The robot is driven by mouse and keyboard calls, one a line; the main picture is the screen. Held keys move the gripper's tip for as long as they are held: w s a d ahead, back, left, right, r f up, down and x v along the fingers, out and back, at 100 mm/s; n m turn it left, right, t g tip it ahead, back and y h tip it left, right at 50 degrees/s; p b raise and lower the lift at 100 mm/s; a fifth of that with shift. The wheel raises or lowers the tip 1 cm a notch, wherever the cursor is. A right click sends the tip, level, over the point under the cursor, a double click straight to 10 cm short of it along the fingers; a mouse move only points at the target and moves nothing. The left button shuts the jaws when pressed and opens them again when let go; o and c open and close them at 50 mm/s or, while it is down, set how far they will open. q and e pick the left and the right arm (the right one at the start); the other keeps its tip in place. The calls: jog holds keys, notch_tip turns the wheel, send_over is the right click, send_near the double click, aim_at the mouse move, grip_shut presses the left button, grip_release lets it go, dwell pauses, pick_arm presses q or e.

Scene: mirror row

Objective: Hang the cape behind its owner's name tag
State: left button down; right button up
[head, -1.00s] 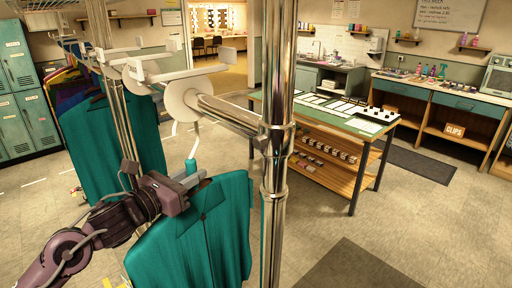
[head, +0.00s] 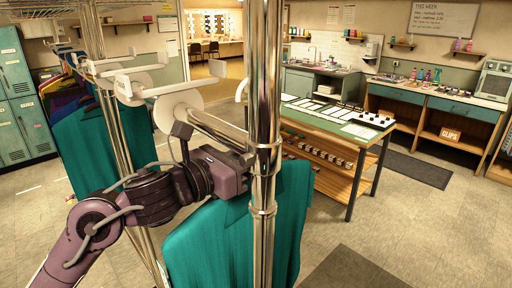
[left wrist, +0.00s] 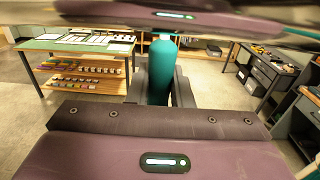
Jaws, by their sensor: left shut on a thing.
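My left gripper (head: 240,170) is shut on the hanger of a teal cape (head: 205,245), just left of the upright chrome pole. The cape hangs below the gripper, and the pole hides part of it. A white hook (head: 241,88) shows above, partly behind the pole. In the left wrist view a teal piece (left wrist: 162,70) stands between the jaws. The rail carries white discs with tags, the nearest tag (head: 186,78) above and left of my gripper; no names are readable. Another teal cape (head: 85,145) hangs further back on the rail. My right gripper is not in view.
The chrome pole (head: 264,60) stands close beside the gripper. More coloured garments (head: 55,90) hang at the far left, near green lockers (head: 20,110). A green-topped table (head: 330,117) stands beyond the pole. The floor at front right is open, with dark mats (head: 417,169).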

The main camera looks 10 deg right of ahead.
aim_at(214, 201)
pick_arm(q)
jog(key=shift+s+r, duration=0.2)
jog(key=shift+r, duration=0.2)
jog(key=shift+p+v, duration=0.95)
jog(key=shift+v, duration=1.5)
jog(key=shift+p+v, duration=0.8)
jog(key=shift+v, duration=1.2)
jog(key=shift+f+b, duration=0.75)
jog(key=shift+b, duration=0.25)
jog(key=shift+w+f+b, duration=0.1)
jog(key=shift+f+b, duration=0.6)
jog(key=shift+b, duration=0.2)
jog(key=shift+f+b, duration=0.35)
jog(key=shift+b, duration=0.2)
